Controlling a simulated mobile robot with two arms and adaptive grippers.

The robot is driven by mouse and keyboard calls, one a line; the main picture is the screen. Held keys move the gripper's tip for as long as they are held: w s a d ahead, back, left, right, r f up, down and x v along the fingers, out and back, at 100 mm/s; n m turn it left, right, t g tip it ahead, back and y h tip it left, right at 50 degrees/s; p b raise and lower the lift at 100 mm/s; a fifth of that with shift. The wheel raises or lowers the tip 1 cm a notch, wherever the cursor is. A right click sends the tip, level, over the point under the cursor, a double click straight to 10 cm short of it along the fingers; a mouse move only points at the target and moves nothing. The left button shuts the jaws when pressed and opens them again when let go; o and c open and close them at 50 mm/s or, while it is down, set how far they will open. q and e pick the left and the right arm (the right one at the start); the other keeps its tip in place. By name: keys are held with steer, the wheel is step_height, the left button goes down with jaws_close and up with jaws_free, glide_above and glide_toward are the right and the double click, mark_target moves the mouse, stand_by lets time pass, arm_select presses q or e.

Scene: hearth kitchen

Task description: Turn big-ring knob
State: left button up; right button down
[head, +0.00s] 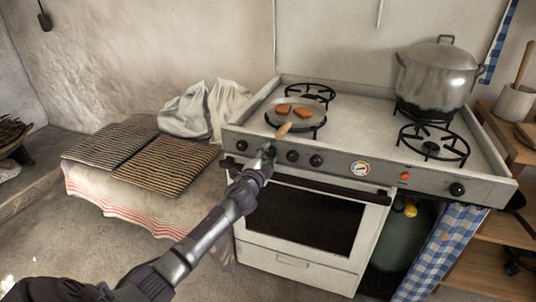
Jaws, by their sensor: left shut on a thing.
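The stove's front panel (340,167) carries a row of black knobs. My left gripper (268,150) reaches the panel's left part and is shut on a knob there, which its fingers mostly hide. One knob (242,145) shows just left of the gripper, and two more, a near one (292,155) and a farther one (316,160), show to its right. A single knob (456,188) sits at the panel's far right. The held knob's turn angle cannot be made out. My right gripper is not in view.
A pan (284,108) with two brown pieces sits on a left burner, its wooden handle (284,130) jutting forward just above my gripper. A lidded pot (438,75) stands back right. The oven handle (330,187) runs below the panel. Striped mats (165,160) lie left of the stove.

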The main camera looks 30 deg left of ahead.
arm_select(q)
steer(key=shift+m, duration=1)
steer(key=shift+f+m, duration=0.1)
steer(key=shift+m, duration=0.2)
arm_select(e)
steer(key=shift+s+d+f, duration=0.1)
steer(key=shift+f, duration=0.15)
arm_select(q)
steer(key=o, duration=1)
steer(key=shift+o, duration=0.7)
steer(key=v, duration=1.2)
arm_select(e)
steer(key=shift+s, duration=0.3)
